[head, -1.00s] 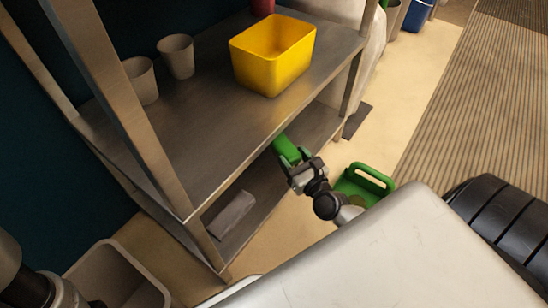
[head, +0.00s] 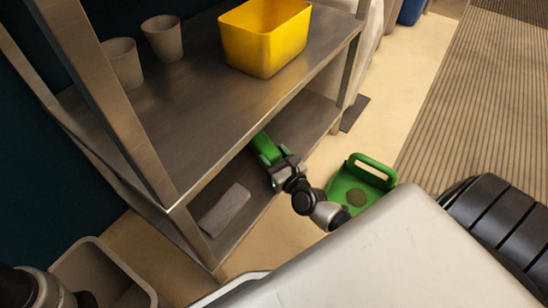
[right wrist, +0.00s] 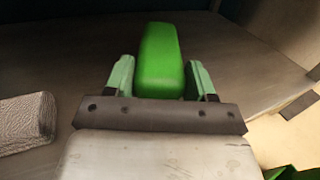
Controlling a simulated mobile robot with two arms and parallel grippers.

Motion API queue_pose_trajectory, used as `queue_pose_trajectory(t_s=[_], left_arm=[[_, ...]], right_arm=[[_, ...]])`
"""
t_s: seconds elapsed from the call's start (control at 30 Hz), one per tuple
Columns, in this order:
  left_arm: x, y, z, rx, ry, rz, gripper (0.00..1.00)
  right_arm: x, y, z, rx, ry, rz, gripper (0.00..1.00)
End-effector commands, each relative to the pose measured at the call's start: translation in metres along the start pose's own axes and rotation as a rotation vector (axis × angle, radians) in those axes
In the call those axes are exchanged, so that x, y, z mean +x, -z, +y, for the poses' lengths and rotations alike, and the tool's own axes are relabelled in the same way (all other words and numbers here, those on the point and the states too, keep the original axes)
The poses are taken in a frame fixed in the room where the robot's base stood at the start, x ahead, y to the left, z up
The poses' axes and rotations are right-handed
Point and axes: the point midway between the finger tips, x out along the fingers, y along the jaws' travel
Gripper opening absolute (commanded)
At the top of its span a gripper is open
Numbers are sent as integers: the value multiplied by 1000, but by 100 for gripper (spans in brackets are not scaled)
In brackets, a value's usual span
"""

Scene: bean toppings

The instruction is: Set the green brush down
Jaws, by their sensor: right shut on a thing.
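The green brush (head: 263,144) reaches in under the upper shelf board, and its far part is hidden by that board. My right gripper (head: 272,160) is shut on it, at the front of the lower shelf (head: 293,128). In the right wrist view the brush (right wrist: 160,62) stands between the two green fingers of the gripper (right wrist: 160,85), above or on the grey shelf; I cannot tell if it touches. My left arm shows at the lower left of the head view, but its gripper jaws are not seen.
A grey cloth-like block (head: 224,209) lies on the lower shelf at left. The upper shelf (head: 185,130) holds a yellow bin (head: 262,45) and two grey cups (head: 162,38). A green dustpan (head: 352,190) is on the floor at right. A grey bin (head: 85,262) stands lower left.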

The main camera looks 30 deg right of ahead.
Motion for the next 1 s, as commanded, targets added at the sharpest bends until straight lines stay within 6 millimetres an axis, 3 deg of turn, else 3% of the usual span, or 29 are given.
queue_pose_trajectory(t_s=[0.1, 0.13, 0.27, 0.63, 1.0], left_arm=[[-4, 2, 1, 0, 0, 1, 43], [-3, 1, 1, 0, 0, 1, 43], [-2, 1, 0, 0, 0, 1, 43], [3, -1, -1, 0, 0, 0, 43], [24, -9, -5, 1, 0, -1, 43]], right_arm=[[0, 4, 0, 0, 0, -1, 25], [0, 3, 0, 0, 0, 0, 59], [0, 2, 0, 0, 0, 0, 79], [0, -3, 0, 0, 0, 0, 80], [-75, -3, 0, -2, -2, 5, 80]])
